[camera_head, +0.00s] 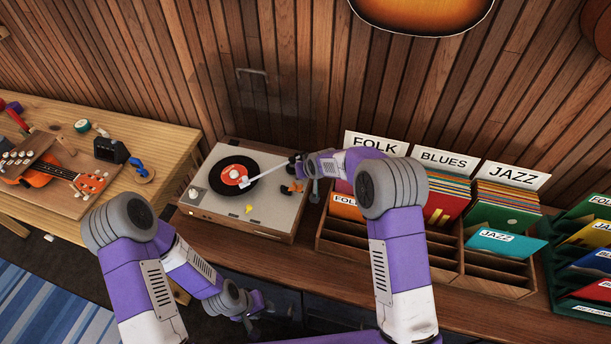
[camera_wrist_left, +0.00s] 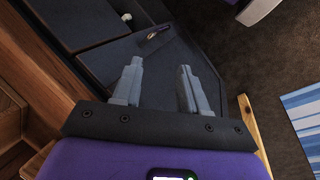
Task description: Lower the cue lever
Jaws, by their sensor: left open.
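The record player (camera_head: 285,215) stands on the wooden counter, with a black record (camera_head: 237,192) on its platter. Its white tonearm (camera_head: 262,174) reaches over the record; whether the stylus touches cannot be told. A small orange part (camera_head: 292,188) sits beside the tonearm's base; I cannot make out for sure which part is the cue lever. My right gripper (camera_head: 302,174) is over the player's back right corner, by the tonearm base, its jaws unclear. My left gripper (camera_head: 262,309) hangs low before the counter; in the left wrist view its fingers (camera_wrist_left: 159,68) are apart and empty.
Record bins (camera_head: 390,245) with labelled dividers stand right of the player, under my right arm. A wooden table (camera_head: 165,160) with a small orange ukulele (camera_head: 40,178) is at left. The left wrist view shows dark cabinet fronts (camera_wrist_left: 75,22) near the left fingers.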

